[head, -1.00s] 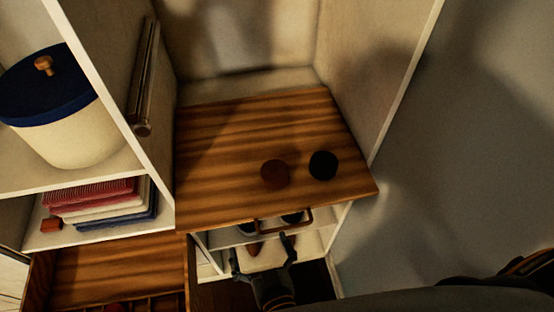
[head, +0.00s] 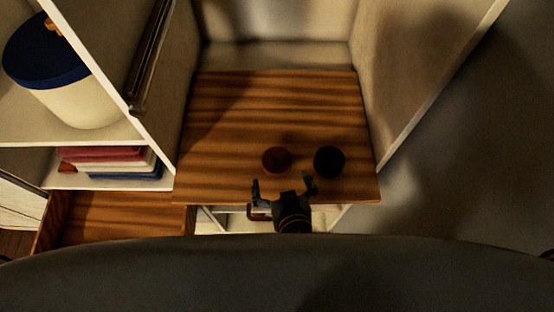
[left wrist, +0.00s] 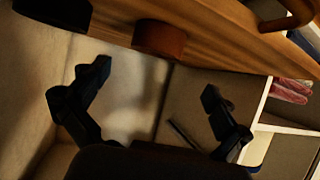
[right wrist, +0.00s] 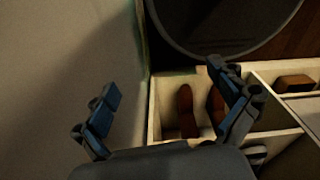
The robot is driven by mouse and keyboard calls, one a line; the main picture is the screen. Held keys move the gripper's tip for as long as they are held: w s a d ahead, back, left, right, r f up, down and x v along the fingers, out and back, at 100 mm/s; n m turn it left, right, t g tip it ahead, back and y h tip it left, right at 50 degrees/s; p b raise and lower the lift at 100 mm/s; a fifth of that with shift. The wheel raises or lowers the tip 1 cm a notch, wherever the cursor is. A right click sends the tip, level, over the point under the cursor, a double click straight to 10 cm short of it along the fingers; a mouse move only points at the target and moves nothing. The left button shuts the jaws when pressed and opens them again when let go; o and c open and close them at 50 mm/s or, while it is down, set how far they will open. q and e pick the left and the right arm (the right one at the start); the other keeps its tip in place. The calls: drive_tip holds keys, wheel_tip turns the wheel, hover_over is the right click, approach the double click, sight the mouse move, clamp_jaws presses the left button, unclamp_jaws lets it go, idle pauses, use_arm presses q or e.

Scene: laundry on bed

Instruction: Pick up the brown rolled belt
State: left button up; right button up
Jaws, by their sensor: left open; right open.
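The brown rolled belt (head: 277,160) sits on the wooden surface (head: 230,120), near its front edge, just left of a black roll (head: 329,161). The brown belt also shows at the top of the left wrist view (left wrist: 160,38), beyond the fingers. My left gripper (head: 283,182) is open and empty just in front of the belt, over the front edge of the wood. In the left wrist view it is open too (left wrist: 155,82), and no finger visibly touches the belt. My right gripper (right wrist: 165,92) is open and empty; it does not show in the head view.
Pale side panels bound the wooden surface, with free wood behind the rolls. Folded cloths (head: 112,160) and a blue-lidded bin (head: 75,85) stand on shelves at left. A handle (head: 259,214) juts out below the front edge. The right wrist view shows brown shoes (right wrist: 186,110) in a compartment.

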sight(277, 162)
use_arm(q)
drive_tip(key=x, duration=0.1)
drive_tip(key=b+x, duration=0.1)
drive_tip(key=x, duration=0.1)
drive_tip(key=shift+w+d+f, duration=0.1)
drive_tip(key=shift+d+f, duration=0.1)
drive_tip(key=shift+f, duration=0.05)
drive_tip(key=b+x, duration=0.2)
drive_tip(key=b, duration=0.1)
drive_tip(key=shift+w+f+b, duration=0.25)
drive_tip(key=shift+b, duration=0.05)
drive_tip(key=shift+w+f+b, duration=0.1)
drive_tip(key=shift+w+b, duration=0.4)
drive_tip(key=shift+w, duration=0.1)
use_arm(e)
drive_tip(key=f, duration=0.1)
drive_tip(key=w+d+f, duration=0.1)
drive_tip(key=f, duration=0.3)
drive_tip(key=shift+w+d+f, duration=0.2)
drive_tip(key=shift+w+f, duration=0.05)
drive_tip(key=shift+w, duration=0.1)
use_arm(q)
drive_tip(key=shift+a, duration=0.1)
